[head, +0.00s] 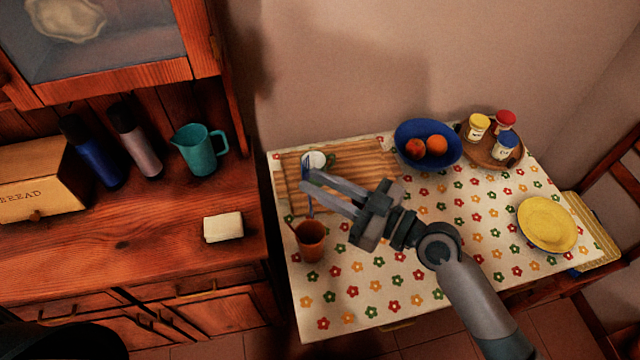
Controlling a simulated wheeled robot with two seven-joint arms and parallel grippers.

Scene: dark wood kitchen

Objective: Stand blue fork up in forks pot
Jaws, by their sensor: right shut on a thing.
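The blue fork (309,201) is held between the fingertips of my right gripper (307,183), in the head view. It looks roughly upright, with its lower end just above or behind the far rim of the pot; I cannot tell which. The forks pot (311,243) is a brown-orange cup near the left edge of the flowered table. A thin dark piece sticks up at its left rim. My right gripper is shut on the fork and reaches in from the right. My left gripper is not in view.
A ribbed wooden board (362,160) with a white round item (316,159) lies behind the gripper. A blue fruit bowl (428,132), a round tray of jars (483,150) and a yellow plate (547,224) stand to the right. The table's front middle is clear.

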